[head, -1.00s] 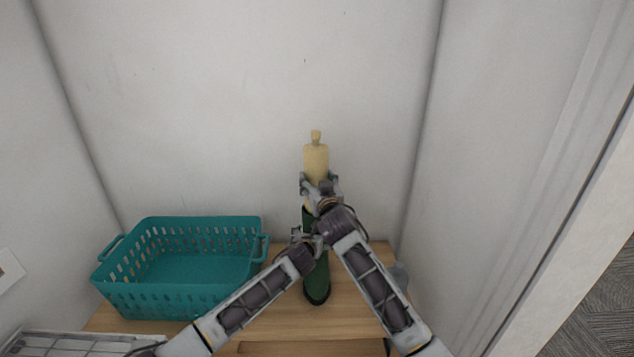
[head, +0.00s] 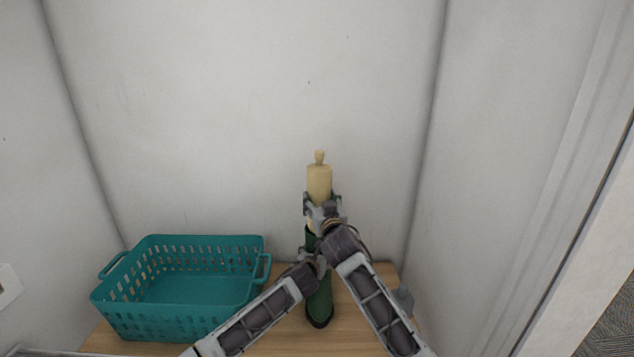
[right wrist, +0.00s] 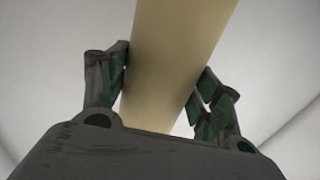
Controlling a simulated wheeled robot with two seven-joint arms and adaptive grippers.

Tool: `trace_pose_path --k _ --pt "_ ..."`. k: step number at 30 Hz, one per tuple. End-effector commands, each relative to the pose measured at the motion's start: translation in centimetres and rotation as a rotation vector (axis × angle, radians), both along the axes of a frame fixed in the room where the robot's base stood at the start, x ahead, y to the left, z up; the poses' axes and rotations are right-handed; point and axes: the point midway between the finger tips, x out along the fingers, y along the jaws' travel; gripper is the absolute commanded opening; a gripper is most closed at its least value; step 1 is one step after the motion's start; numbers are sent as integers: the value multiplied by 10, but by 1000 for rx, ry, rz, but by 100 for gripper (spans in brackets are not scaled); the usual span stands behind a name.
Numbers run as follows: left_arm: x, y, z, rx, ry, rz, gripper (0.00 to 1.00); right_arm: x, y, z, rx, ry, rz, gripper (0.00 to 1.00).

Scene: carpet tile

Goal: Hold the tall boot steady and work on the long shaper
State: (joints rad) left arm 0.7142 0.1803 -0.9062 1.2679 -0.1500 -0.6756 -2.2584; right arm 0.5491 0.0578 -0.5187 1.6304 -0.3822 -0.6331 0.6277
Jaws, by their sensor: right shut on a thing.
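The tall boot (head: 319,306) is dark green and stands upright on the wooden top, its toe toward me. The long shaper (head: 319,180) is cream-coloured, with a small knob on top, and rises upright from the boot's shaft; its lower part is hidden. My right gripper (head: 321,205) is shut on the shaper above the boot's rim. In the right wrist view, the shaper (right wrist: 180,55) runs between its two fingers. My left gripper (head: 314,256) is lower, with its fingers around the boot's shaft; my right arm partly covers that area.
A teal perforated basket (head: 190,290) stands left of the boot on the wooden surface (head: 283,333) and looks empty. Pale walls (head: 230,110) close in behind and at both sides. A little bare wood shows around the boot.

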Motion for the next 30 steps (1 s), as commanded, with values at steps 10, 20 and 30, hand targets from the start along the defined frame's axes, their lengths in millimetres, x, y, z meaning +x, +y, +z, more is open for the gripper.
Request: trace_pose_path --k 10,20,30 --pt "0 1 0 1 1 2 63 0 0 1 0 -1 0 38" --pt "0 1 -1 1 1 2 63 -1 -3 8 1 -3 -1 38" --pt "0 1 -1 1 2 2 63 -12 -29 56 -1 -5 -8 38"
